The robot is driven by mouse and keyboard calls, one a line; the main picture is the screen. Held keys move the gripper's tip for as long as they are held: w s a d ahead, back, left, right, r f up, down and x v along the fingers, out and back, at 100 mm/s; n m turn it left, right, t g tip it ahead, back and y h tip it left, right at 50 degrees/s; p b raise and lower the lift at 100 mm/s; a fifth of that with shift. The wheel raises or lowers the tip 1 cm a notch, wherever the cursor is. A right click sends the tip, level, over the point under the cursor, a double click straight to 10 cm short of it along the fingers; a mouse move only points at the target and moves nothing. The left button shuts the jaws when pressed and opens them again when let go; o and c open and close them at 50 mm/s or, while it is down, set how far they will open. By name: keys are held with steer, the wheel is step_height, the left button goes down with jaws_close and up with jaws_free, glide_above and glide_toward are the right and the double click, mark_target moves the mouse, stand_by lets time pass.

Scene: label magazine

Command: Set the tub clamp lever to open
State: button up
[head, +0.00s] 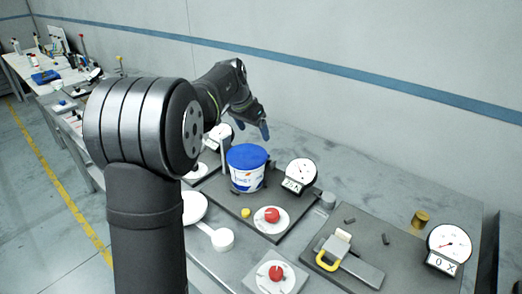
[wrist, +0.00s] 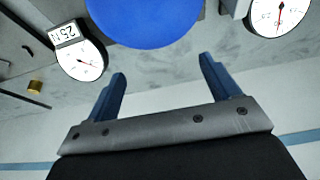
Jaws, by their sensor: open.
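The white tub (head: 247,180) with a blue lid (head: 247,156) stands upright on a dark plate. The lid also fills the top of the wrist view (wrist: 145,20). A grey upright post (head: 223,156) stands close to the tub's left side; I cannot tell whether it is the clamp lever. A small yellow knob (head: 246,212) sits on the plate in front of the tub. My gripper (head: 254,128) is above and behind the tub, open and empty. In the wrist view its blue fingers (wrist: 162,68) are apart, with the lid beyond them.
A round gauge (head: 301,172) stands right of the tub, another (head: 218,134) behind left. Red knobs (head: 272,215) (head: 276,272) sit on white discs in front. A yellow-handled device (head: 328,255) and a gauge (head: 449,242) are at right, with a brass cylinder (head: 420,219) behind.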

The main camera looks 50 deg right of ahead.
mark_target(261, 149)
steer(key=x, duration=1.1)
steer(key=c, duration=1.4)
steer(key=shift+d, duration=0.1)
steer(key=shift+r, duration=0.1)
steer(key=shift+d+r+y, duration=0.15)
steer(key=shift+d+y, duration=0.35)
steer(key=shift+y, duration=0.15)
steer(key=shift+d+r+y, duration=0.15)
steer(key=shift+d+y, duration=0.35)
steer(key=shift+y, duration=0.15)
steer(key=shift+o, duration=0.2)
steer(key=shift+d+r, duration=0.2)
steer(key=shift+d, duration=0.2)
steer(key=shift+d+r, duration=0.15)
steer(key=shift+d, duration=1.05)
